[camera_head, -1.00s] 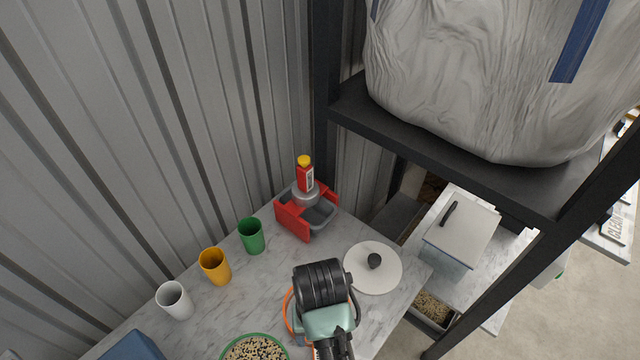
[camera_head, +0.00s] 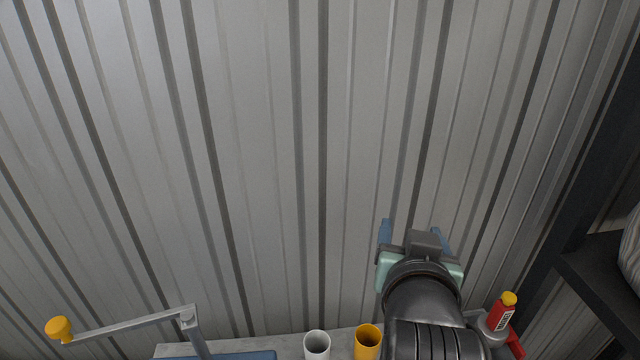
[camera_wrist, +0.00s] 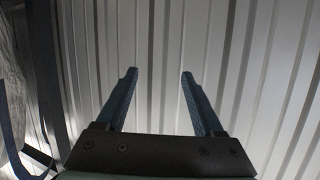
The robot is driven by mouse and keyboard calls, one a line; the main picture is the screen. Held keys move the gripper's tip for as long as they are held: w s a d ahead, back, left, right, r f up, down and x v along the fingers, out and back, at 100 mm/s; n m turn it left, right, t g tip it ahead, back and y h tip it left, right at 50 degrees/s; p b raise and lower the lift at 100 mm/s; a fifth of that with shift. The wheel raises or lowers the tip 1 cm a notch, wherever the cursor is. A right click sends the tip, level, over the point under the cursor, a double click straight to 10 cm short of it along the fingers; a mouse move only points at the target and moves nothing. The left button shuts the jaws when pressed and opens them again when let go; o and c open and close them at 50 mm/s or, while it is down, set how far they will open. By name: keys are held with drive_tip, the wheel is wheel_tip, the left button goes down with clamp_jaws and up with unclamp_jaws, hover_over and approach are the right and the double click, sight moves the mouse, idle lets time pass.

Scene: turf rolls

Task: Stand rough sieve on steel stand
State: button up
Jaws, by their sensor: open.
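My gripper (camera_head: 414,232) is raised in front of the corrugated metal wall, above the right part of the worktop. In the wrist view its two blue fingers (camera_wrist: 158,75) stand apart with nothing between them and only the wall beyond. I cannot make out a rough sieve or a steel stand in the current views. Most of the worktop lies below the head view's lower edge.
A white cup (camera_head: 317,344) and a yellow cup (camera_head: 367,342) stand at the bottom edge. A red bottle (camera_head: 501,312) with a yellow cap stands right of my arm. A metal crank arm (camera_head: 135,322) with a yellow knob rises at left. A dark shelf frame (camera_head: 590,275) borders the right.

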drive_tip(key=s+a+r+n+t+y, duration=0.1)
drive_tip(key=a+r+t, duration=0.25)
drive_tip(key=r, duration=0.45)
drive_tip(key=a+r+n+t, duration=0.1)
drive_tip(key=a+r+t, duration=0.25)
drive_tip(key=r, duration=0.55)
drive_tip(key=s+a+r+t+y, duration=0.1)
drive_tip(key=s+a+r+t, duration=0.2)
drive_tip(key=s+r, duration=0.2)
drive_tip(key=s+a+r+n+t+y, duration=0.1)
drive_tip(key=s+a+r+t, duration=0.2)
drive_tip(key=s+r, duration=0.3)
wheel_tip(320, 180, up, 5)
drive_tip(key=shift+s+a+n+y, duration=0.15)
drive_tip(key=shift+a+n+y, duration=0.15)
drive_tip(key=shift+a+y, duration=0.1)
drive_tip(key=shift+d+f, duration=0.1)
drive_tip(key=shift+d, duration=0.05)
